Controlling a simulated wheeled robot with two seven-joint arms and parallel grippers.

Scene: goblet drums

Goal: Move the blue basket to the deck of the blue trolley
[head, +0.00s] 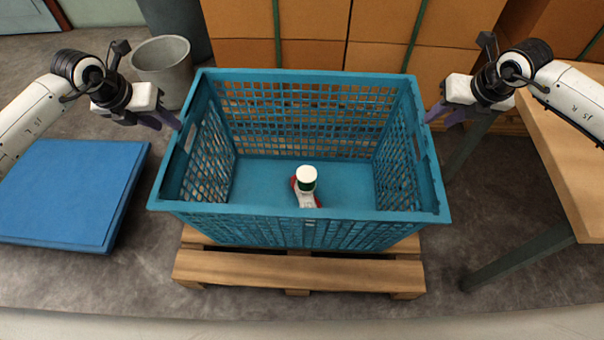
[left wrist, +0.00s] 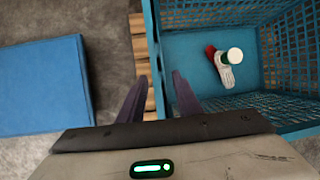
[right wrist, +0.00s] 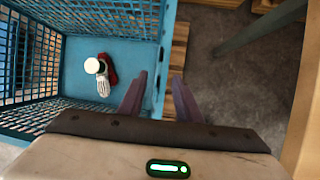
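The blue basket (head: 300,216) stands upright on a wooden pallet. It holds a white-capped bottle (head: 307,180) and a white and red glove-like item (head: 306,198). The blue trolley's flat deck (head: 65,190) is bare, on the floor at the left; it also shows in the left wrist view (left wrist: 42,85). My left gripper (head: 172,121) is open at the basket's left side wall. In the left wrist view, its fingers (left wrist: 158,76) are apart with the wall's rim between them. My right gripper (head: 432,114) is open at the right side wall, its fingers (right wrist: 158,76) likewise apart around the rim line.
The wooden pallet (head: 300,270) lies under the basket. A grey bin (head: 163,65) stands behind left. Stacked cardboard boxes (head: 310,35) close off the back. A wooden table (head: 570,130) with metal legs stands at the right. Bare floor lies between the trolley and pallet.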

